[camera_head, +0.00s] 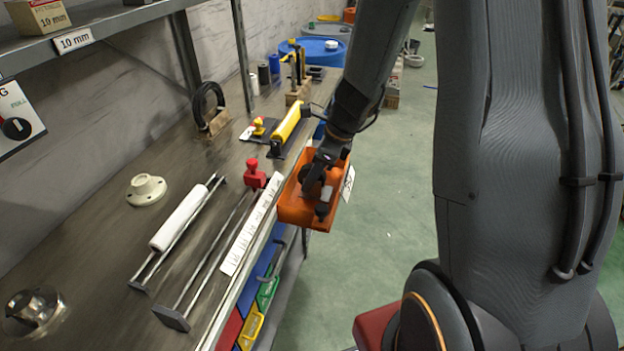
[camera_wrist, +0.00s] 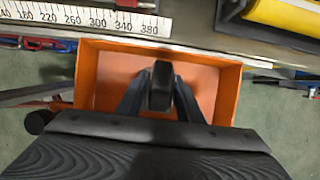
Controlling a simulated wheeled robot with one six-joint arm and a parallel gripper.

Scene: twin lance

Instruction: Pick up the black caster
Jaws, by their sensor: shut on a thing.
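The black caster (camera_wrist: 160,84) shows in the wrist view as a dark, rounded block. My gripper (camera_wrist: 159,97) has a finger on each side of it and is shut on it. Behind it in this view is an orange bin (camera_wrist: 236,98), with its orange floor visible around the caster. In the head view my gripper (camera_head: 322,196) is at the orange bin (camera_head: 296,215), at the bench's right edge. The caster's shape is hard to make out there against my dark gripper. I cannot tell whether it touches the bin floor.
A white ruler strip (camera_head: 250,226) lies along the bench edge beside the bin. A red knobbed piece (camera_head: 254,176), a yellow-handled tool (camera_head: 287,124) and a white roll on rails (camera_head: 179,217) stand on the bench. Green floor (camera_head: 395,200) right of the bin is clear.

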